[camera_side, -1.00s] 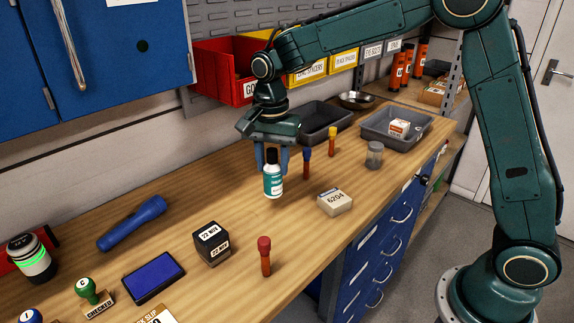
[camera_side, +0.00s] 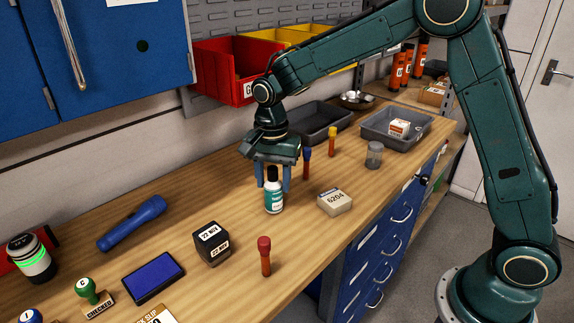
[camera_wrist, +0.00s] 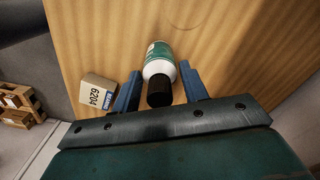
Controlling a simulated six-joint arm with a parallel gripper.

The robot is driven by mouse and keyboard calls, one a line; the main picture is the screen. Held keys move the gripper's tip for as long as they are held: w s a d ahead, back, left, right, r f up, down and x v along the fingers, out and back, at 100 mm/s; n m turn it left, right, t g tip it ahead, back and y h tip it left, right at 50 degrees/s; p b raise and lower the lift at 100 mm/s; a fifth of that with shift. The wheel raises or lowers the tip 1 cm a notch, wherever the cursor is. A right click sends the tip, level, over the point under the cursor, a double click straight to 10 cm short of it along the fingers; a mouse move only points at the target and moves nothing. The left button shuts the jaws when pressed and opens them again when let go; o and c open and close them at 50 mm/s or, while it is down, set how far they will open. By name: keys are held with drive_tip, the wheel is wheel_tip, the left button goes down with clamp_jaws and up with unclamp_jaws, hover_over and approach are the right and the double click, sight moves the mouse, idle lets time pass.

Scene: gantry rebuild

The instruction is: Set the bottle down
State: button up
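The bottle (camera_side: 274,192), white with a teal label and black cap, stands upright on the wooden bench. It also shows in the wrist view (camera_wrist: 160,64), with its cap toward me. My gripper (camera_side: 273,186) points down around it, one blue finger on each side. In the wrist view, my gripper (camera_wrist: 161,75) has narrow gaps between the fingers and the bottle, so it looks open. The lower part of the bottle reaches below the fingertips.
A 6204 box (camera_side: 334,201) lies right of the bottle. Blue-capped (camera_side: 306,163) and yellow-capped (camera_side: 332,140) tubes stand behind it. A date stamp block (camera_side: 211,243) and red-capped tube (camera_side: 264,256) stand in front. Bare bench (camera_side: 225,190) lies left of the bottle.

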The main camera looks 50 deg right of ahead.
drive_tip(key=shift+o, duration=1.1)
wheel_tip(320, 180, up, 12)
drive_tip(key=shift+f, duration=0.1)
drive_tip(key=shift+r, duration=0.25)
